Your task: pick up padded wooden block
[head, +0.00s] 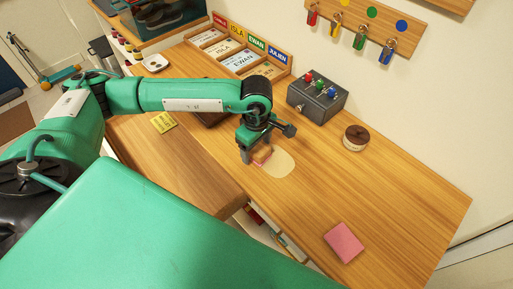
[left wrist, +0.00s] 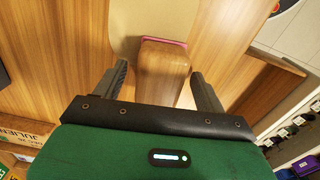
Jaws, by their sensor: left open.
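The padded wooden block (left wrist: 162,72) is brown with a pink layer along its far edge in the left wrist view. It stands between the two fingers of my left gripper (left wrist: 160,76), with a visible gap on the left side and a small one on the right. In the head view the block (head: 262,157) is mostly hidden by my left gripper (head: 256,154), which is open over it. It is at the left part of a pale rounded patch (head: 281,165) on the wooden counter. My right gripper is not in view.
A pink square pad (head: 344,242) lies at the front right of the counter (head: 400,200). A grey box with coloured switches (head: 318,98) and a round brown-topped tin (head: 355,138) stand behind. Name card trays (head: 238,55) are at the back left. The right counter is mostly clear.

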